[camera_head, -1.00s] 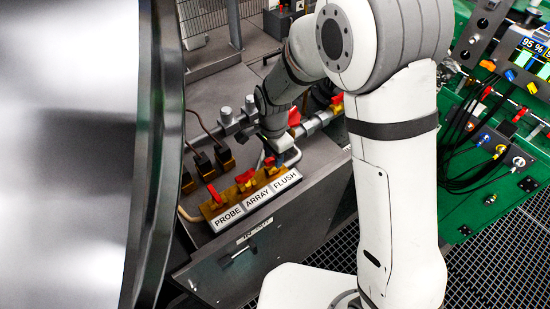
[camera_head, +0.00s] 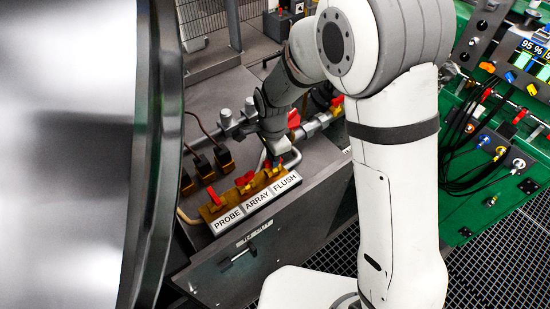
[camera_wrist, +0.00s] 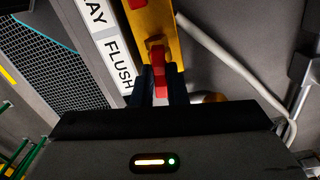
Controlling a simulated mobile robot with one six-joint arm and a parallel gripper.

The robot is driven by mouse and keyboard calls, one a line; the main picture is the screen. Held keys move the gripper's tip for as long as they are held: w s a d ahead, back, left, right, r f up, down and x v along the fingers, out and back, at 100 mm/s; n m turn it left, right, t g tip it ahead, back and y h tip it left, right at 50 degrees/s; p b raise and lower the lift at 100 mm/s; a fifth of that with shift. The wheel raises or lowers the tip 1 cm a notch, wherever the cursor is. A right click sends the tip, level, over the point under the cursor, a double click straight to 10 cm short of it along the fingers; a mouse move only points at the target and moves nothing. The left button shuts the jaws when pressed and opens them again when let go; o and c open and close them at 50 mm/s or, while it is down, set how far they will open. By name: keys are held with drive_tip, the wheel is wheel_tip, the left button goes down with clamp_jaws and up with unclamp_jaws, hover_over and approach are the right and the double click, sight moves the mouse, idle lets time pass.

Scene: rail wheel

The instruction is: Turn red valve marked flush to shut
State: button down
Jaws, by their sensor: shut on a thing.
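The red valve handle (camera_wrist: 159,72) above the FLUSH label (camera_wrist: 118,66) sits between the two dark fingers of my gripper (camera_wrist: 163,92) in the wrist view. My gripper is shut on it. The handle lies roughly along the brass manifold (camera_wrist: 168,30). In the head view my gripper (camera_head: 276,152) is at the FLUSH end of the manifold, and it mostly hides that handle.
Two more red handles stand on the manifold, at PROBE (camera_head: 214,196) and at ARRAY (camera_head: 245,179). Grey pipes with fittings (camera_head: 232,121) run behind. A pale hose (camera_wrist: 225,55) passes close beside the gripper. A large shiny wheel (camera_head: 70,150) fills the left side.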

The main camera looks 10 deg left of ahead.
drive_tip(key=shift+m, duration=1.4)
